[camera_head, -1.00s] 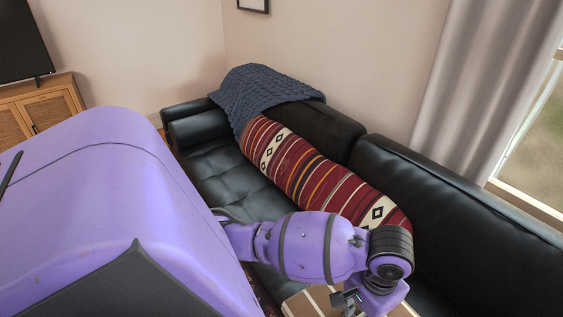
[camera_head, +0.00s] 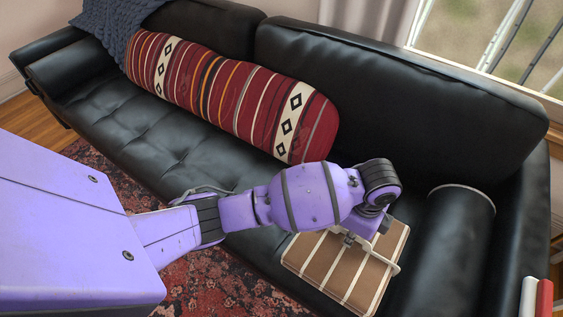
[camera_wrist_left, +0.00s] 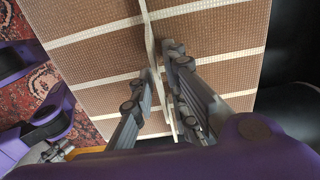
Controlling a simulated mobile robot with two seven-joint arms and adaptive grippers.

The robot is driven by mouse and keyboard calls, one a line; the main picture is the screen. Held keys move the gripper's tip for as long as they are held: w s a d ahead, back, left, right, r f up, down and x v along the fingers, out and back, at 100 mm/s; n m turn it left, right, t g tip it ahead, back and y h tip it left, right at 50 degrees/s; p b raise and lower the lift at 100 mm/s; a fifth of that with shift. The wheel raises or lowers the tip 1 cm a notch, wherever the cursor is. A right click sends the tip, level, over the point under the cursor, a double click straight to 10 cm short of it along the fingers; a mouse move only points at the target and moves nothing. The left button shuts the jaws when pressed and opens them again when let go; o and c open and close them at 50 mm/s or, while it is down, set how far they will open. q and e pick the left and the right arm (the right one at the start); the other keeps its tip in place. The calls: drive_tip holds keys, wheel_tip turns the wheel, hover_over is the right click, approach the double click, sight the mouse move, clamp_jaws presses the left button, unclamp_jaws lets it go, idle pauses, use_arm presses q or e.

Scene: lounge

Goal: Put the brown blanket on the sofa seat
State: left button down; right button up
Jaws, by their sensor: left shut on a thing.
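The brown blanket (camera_head: 335,275) is folded into a flat block with cream stripes. It is over the right part of the black sofa seat (camera_head: 160,140), close to the seat's front; I cannot tell whether it rests on the seat or hangs just above it. My left gripper (camera_head: 367,248) points down at the blanket's top. In the left wrist view the gripper's fingers (camera_wrist_left: 167,85) are shut on a raised edge of the blanket (camera_wrist_left: 100,70).
A striped red cushion (camera_head: 235,90) leans against the sofa back, left of the blanket. A black bolster (camera_head: 455,235) lies to the right by the armrest. A blue knitted throw (camera_head: 110,22) covers the far left end. A red patterned rug (camera_head: 215,285) lies in front.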

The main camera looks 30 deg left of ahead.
use_arm(q)
drive_tip(key=w+a+f, duration=0.1)
drive_tip(key=a, duration=0.1)
drive_tip(key=w+a+f+b, duration=0.1)
drive_tip(key=a, duration=0.2)
drive_tip(key=w+a+f, duration=0.1)
drive_tip(key=a, duration=0.1)
drive_tip(key=shift+a+f, duration=0.25)
drive_tip(key=shift+f, duration=0.1)
drive_tip(key=a+f, duration=0.1)
drive_tip(key=w+a+f+b, duration=0.1)
drive_tip(key=a+f, duration=0.1)
drive_tip(key=w+a+f+b, duration=0.1)
drive_tip(key=f, duration=0.1)
drive_tip(key=shift+w+a+f, duration=0.15)
drive_tip(key=shift+a+f, duration=0.05)
drive_tip(key=shift+a, duration=0.15)
drive_tip(key=f, duration=0.2)
drive_tip(key=f+b, duration=0.1)
drive_tip(key=f, duration=0.1)
drive_tip(key=shift+w+a, duration=0.15)
drive_tip(key=shift+a, duration=0.2)
drive_tip(key=shift+r, duration=0.1)
use_arm(e)
drive_tip(key=shift+g, duration=0.3)
drive_tip(key=f, duration=0.1)
drive_tip(key=s+f, duration=0.2)
drive_tip(key=shift+d+f, duration=0.15)
drive_tip(key=shift+f, duration=0.15)
